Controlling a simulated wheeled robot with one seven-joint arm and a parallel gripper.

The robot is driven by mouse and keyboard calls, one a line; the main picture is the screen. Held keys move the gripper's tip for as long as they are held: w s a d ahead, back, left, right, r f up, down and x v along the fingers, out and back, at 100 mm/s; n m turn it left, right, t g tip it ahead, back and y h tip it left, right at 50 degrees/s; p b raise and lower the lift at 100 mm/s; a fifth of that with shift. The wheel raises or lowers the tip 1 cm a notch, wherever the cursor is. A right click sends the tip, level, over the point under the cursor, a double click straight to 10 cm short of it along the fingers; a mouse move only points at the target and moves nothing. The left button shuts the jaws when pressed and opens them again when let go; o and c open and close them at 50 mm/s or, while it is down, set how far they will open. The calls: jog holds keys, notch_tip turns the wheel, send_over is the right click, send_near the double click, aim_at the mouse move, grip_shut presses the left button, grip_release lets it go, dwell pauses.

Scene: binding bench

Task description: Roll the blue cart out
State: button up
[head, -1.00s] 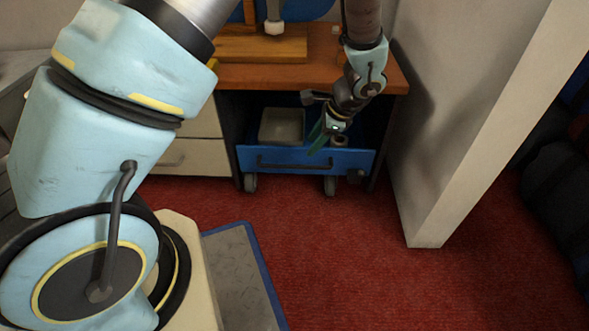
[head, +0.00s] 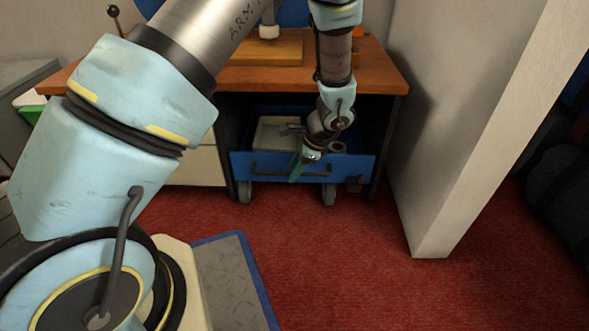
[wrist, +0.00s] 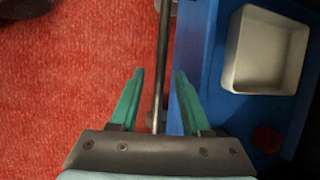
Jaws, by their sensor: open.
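The blue cart (head: 250,163) stands on casters under the wooden bench, with a dark bar handle along its front. In the wrist view, the handle (wrist: 160,60) runs between the two green fingers of my gripper (wrist: 158,90), which is open. The cart's blue edge (wrist: 187,30) lies just right of the handle, beside the right finger. In the head view, my gripper (head: 298,172) is at the cart's front, near the middle of the handle, and hides part of it. The cart holds a pale square tray (wrist: 265,50) and a small dark red round item (wrist: 267,139).
The wooden bench top (head: 375,78) is above the cart. Pale drawers (head: 203,166) stand to its left and a pale wall panel (head: 432,180) to its right. Red carpet (head: 330,260) in front is clear. A grey mat with a blue edge (head: 230,275) lies at lower left.

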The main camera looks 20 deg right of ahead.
grip_shut()
dwell(1.3)
